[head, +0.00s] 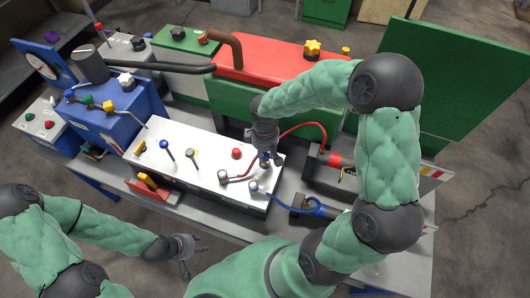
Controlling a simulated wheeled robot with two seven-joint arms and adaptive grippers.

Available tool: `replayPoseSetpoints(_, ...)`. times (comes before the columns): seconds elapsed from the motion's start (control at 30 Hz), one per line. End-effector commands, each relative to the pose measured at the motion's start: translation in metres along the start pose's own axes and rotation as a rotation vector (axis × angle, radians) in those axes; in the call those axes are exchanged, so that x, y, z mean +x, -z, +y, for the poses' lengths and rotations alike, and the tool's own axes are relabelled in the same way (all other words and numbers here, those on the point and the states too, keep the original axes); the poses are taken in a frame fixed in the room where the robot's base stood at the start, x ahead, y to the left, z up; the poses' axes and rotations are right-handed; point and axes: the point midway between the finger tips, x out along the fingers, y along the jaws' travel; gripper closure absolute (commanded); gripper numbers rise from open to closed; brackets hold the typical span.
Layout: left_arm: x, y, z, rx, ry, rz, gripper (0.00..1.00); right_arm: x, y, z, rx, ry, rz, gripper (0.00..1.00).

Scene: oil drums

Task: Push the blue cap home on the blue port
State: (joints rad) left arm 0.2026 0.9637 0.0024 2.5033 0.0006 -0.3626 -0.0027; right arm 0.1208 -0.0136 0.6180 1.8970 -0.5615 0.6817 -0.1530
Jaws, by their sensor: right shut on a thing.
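My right gripper (263,154) points down over the right end of the white-topped box (205,172). It is shut on a small blue piece (264,163), which looks like the blue cap; the fingers partly hide it. Whether it touches the box top or a port beneath cannot be told. A grey-blue fitting (253,187) with a blue cable stands just below it in the picture; I cannot tell whether this is the blue port. My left gripper (201,257) is open and empty, low in front of the bench.
Nearby on the white top are a red knob (236,153), a fitting with a red cable (223,176) and two levers (167,150). Red (335,160) and blue (300,205) connector units lie to the right. A blue machine (115,110) stands left, and a red-topped green box (270,60) behind.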

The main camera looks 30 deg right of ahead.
Motion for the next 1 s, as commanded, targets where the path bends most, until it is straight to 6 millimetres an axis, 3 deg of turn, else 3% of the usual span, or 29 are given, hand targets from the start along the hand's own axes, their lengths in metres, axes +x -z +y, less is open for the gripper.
replayPoseSetpoints(1.0,0.0057,0.0002,-0.0020,0.000,0.000,0.000,0.60,0.0080,0.0000,0.0001,0.000,0.000,0.000,0.83)
